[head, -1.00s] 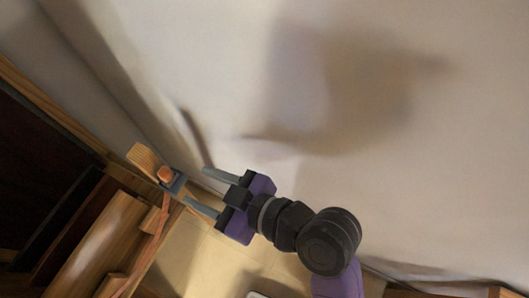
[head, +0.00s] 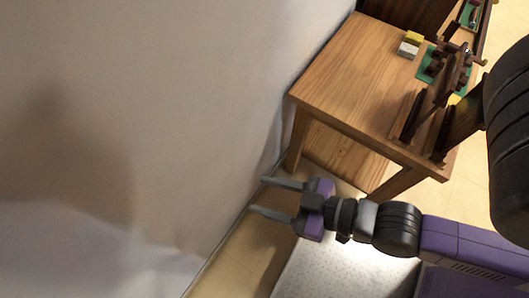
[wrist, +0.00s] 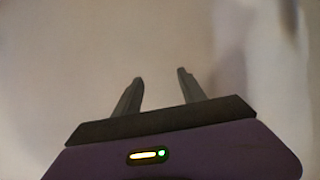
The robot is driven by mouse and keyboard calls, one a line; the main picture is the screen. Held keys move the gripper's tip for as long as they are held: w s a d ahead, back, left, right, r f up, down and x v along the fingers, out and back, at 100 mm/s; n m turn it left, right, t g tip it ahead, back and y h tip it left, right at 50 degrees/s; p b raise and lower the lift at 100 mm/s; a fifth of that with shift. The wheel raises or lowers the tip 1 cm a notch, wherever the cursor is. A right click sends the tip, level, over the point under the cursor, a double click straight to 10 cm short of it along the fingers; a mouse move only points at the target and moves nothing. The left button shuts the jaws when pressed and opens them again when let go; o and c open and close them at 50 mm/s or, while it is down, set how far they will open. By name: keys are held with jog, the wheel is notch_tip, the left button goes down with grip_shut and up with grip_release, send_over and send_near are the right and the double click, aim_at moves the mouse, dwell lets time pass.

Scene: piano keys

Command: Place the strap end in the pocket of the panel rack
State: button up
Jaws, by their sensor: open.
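My gripper (head: 261,195) is open and empty in the head view, its two grey fingers pointing left toward the pale wall. It is low, beside the wooden table and apart from it. In the wrist view the gripper (wrist: 160,78) has its fingers spread with nothing between them, only blurred pale wall beyond. I cannot make out the strap end in either view. A dark brown wooden frame (head: 440,95) stands on the table at the right; I cannot tell whether it is the panel rack, and no pocket is clear. My arm partly hides that side.
The wooden table (head: 335,85) has a lower shelf (head: 340,152). A yellow block (head: 414,38) and a whitish block (head: 407,50) sit near its back. The wall (head: 150,110) fills the left. A speckled pale surface (head: 320,262) lies below my arm; tan floor shows between.

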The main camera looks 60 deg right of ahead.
jog(key=s+d+r+m+t+h, duration=0.1)
jog(key=s+d+r+h, duration=0.1)
jog(key=s+r, duration=0.2)
jog(key=shift+s+r+m, duration=0.3)
jog(key=shift+s+r, duration=0.05)
jog(key=shift+s, duration=0.2)
jog(key=shift+c, duration=0.2)
